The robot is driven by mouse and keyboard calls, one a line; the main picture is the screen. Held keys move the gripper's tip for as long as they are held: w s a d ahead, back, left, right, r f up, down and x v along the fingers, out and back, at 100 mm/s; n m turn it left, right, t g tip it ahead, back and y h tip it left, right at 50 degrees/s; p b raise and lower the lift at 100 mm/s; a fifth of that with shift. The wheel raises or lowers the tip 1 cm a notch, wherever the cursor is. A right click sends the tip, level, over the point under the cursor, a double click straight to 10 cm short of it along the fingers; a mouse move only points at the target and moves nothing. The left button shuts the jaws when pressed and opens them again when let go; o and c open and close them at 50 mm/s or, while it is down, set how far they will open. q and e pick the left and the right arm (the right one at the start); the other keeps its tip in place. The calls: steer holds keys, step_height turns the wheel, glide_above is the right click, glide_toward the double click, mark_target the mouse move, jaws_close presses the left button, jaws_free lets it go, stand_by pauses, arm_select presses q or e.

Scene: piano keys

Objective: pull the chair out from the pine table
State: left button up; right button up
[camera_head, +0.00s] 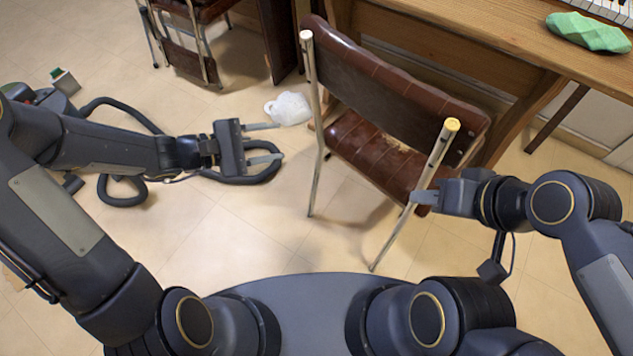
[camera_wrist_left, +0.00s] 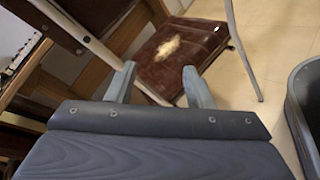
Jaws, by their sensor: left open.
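The chair (camera_head: 385,85) has a brown padded back, a worn seat (camera_head: 370,150) and pale metal legs. It stands at the pine table (camera_head: 450,45), its back towards me. In the left wrist view the torn brown seat (camera_wrist_left: 180,55) shows beyond the fingers. My left gripper (camera_head: 263,143) is open and empty, left of the chair and apart from its left post. My right gripper (camera_head: 418,198) is at the chair's right rear post, its fingertips overlapping it in the picture. Whether its fingers close around the post is hidden.
A crumpled white bag (camera_head: 288,108) lies on the floor beyond my left gripper. A dark hose (camera_head: 122,198) curves over the floor at left. Another chair (camera_head: 190,55) stands at the back left. A green object (camera_head: 588,32) lies on the table. The tiles left of the chair are partly clear.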

arm_select(q)
steer(key=w+d+f+n+t+b, duration=0.1)
steer(key=w+f+n+t+b, duration=0.15)
steer(key=f, duration=0.55)
steer(key=w+f+n+t+b, duration=0.15)
steer(key=f+n, duration=0.25)
steer(key=f, duration=0.4)
steer(key=n+t+y+b, duration=0.2)
steer(key=n+y+b, duration=0.1)
steer(key=n+b, duration=0.35)
glide_toward(315, 170)
steer(key=b+x, duration=0.3)
steer(key=x, duration=0.2)
steer(key=shift+d+f, duration=0.1)
steer(key=shift+f, duration=0.05)
steer(key=b+x, duration=0.1)
steer(key=x, duration=0.3)
steer(key=shift+w+d, duration=0.1)
steer(key=shift+d, duration=0.05)
steer(key=shift+w+d, duration=0.45)
steer(key=shift+w, duration=0.05)
arm_select(e)
step_height(315, 170, down, 17)
steer(key=shift+d, duration=0.1)
